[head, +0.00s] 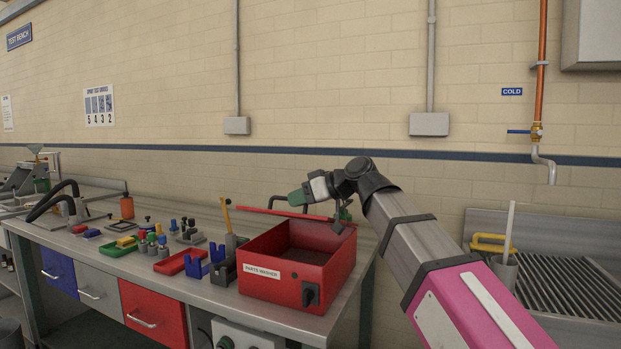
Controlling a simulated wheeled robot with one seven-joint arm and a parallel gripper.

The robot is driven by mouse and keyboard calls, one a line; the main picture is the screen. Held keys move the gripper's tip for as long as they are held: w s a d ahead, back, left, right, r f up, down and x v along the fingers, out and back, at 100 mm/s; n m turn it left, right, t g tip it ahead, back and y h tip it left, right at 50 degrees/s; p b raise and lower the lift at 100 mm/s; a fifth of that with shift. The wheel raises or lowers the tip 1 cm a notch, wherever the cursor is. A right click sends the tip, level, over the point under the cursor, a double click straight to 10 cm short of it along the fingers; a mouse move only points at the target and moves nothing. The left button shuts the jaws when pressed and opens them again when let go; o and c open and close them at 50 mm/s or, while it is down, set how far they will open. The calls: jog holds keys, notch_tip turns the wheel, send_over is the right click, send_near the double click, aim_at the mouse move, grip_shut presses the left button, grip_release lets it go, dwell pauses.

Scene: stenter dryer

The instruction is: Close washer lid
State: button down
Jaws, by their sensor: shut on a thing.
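The red parts washer (268,283) stands on the bench, with its label and a black knob on the front. Its open top shows a dark interior. The red lid (285,212) shows as a thin strip, seen nearly edge-on, raised above the washer's rear rim. My gripper (342,222) is at the lid's right end, above the washer's back right part. It is shut on the lid; the exact contact is small and partly hidden by my wrist.
Left of the washer are a blue V-block (217,262), a red tray (180,262), a green tray (120,246) and several small coloured parts. A holder with a yellow-handled tool (228,217) stands close by. A ribbed sink (570,275) is at right.

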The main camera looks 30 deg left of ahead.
aim_at(296, 215)
jog(key=shift+n+t, duration=0.4)
jog(key=f, duration=0.1)
jog(key=s+f, duration=0.1)
jog(key=f, duration=0.1)
jog(key=shift+s+d+f, duration=0.15)
jog(key=shift+s+f, duration=0.2)
jog(key=shift+f, duration=0.05)
jog(key=shift+s+f, duration=0.25)
jog(key=shift+f, duration=0.65)
jog(key=c, duration=1.2)
grip_release()
jog(key=shift+o, duration=0.2)
jog(key=shift+r, duration=0.1)
jog(key=v, duration=1)
jog(key=shift+d, duration=0.35)
